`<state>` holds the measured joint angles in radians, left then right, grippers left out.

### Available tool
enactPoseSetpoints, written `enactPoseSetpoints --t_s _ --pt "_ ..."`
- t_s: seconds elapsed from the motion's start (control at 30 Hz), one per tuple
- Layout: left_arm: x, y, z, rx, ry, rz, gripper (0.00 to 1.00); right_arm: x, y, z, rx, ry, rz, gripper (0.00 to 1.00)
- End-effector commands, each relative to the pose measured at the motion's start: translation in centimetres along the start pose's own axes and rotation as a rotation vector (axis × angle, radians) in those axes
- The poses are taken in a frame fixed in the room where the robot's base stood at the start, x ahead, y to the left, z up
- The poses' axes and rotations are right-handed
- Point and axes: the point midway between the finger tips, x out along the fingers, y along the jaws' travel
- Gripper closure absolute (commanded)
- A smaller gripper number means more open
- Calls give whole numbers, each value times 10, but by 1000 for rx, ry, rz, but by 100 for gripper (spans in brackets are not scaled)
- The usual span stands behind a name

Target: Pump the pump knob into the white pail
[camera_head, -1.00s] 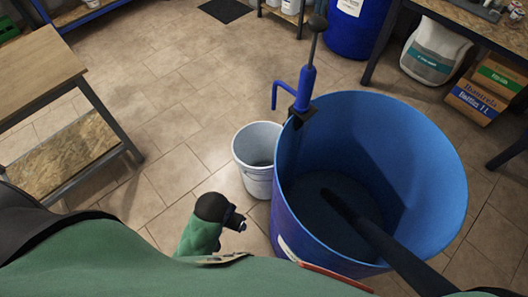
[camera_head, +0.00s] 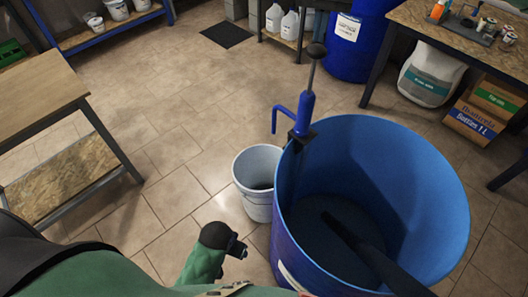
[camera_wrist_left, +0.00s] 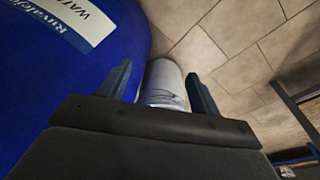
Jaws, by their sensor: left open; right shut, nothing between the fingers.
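The blue pump (camera_head: 306,112) is clamped upright on the far-left rim of the open blue drum (camera_head: 415,190). Its dark knob (camera_head: 316,50) stands high on a raised thin rod. The bent blue spout (camera_head: 276,120) points left, above the white pail (camera_head: 257,207). The pail stands on the floor touching or close to the drum. My left gripper (camera_head: 238,248) is below the pail in the picture; in the left wrist view it is open, with the pail (camera_wrist_left: 164,82) beyond its fingers. My right gripper (camera_head: 331,219) is shut and empty, dark across the drum's mouth; its depth is unclear.
A wooden table (camera_head: 35,90) stands at left. A second blue drum (camera_head: 360,40) and a workbench (camera_head: 460,35) are at the back right, with a white bag (camera_head: 430,78) and cartons (camera_head: 485,110) below. The tiled floor left of the pail is clear.

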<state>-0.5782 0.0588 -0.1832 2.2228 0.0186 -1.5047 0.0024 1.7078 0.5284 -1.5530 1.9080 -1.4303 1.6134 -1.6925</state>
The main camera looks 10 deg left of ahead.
Motion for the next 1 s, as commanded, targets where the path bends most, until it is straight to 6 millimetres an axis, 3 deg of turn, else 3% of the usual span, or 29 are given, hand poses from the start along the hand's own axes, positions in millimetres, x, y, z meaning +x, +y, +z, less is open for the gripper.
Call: enactPoseSetpoints --t_s 0.3,1.0 --pt "15 -1 1 0 -2 -2 36 0 0 0 0 0 0 100" --pt "-20 2 0 0 4 3 36 10 0 0 0 0 0 100"
